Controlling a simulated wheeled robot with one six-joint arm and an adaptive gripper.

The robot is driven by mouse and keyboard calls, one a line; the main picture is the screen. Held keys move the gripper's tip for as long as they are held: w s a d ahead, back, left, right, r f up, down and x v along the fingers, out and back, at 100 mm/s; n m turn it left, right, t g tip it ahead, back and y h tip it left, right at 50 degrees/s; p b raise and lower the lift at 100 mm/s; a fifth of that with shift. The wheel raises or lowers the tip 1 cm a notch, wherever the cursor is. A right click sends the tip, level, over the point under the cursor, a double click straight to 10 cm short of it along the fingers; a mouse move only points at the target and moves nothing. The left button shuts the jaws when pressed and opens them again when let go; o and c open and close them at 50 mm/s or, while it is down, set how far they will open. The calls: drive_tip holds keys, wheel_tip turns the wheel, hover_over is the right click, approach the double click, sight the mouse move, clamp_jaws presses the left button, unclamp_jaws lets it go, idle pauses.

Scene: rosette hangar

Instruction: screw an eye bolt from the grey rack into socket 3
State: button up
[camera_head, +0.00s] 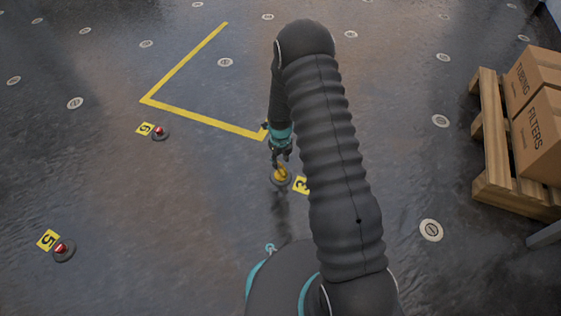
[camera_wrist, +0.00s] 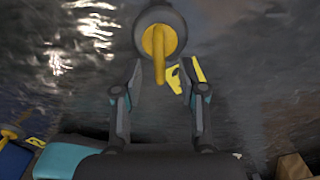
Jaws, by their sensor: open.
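A yellow eye bolt (camera_head: 281,174) stands in a round grey socket on the floor, beside the yellow label 3 (camera_head: 301,185). In the wrist view the eye bolt (camera_wrist: 158,52) shows its ring edge-on, in the middle of the grey socket (camera_wrist: 177,25). I cannot tell how deep it sits. My gripper (camera_head: 279,157) points down just above it. The grey rack is not recognisable in either view.
Two sockets with red tops, one far left of the gripper (camera_head: 160,132) and one near left (camera_head: 64,249), have yellow labels. A wooden pallet (camera_head: 497,175) with cardboard boxes (camera_head: 540,135) stands at right. Yellow floor lines (camera_head: 205,121) lie behind. Open floor is at left.

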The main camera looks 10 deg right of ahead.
drive_tip(key=shift+r, duration=0.75)
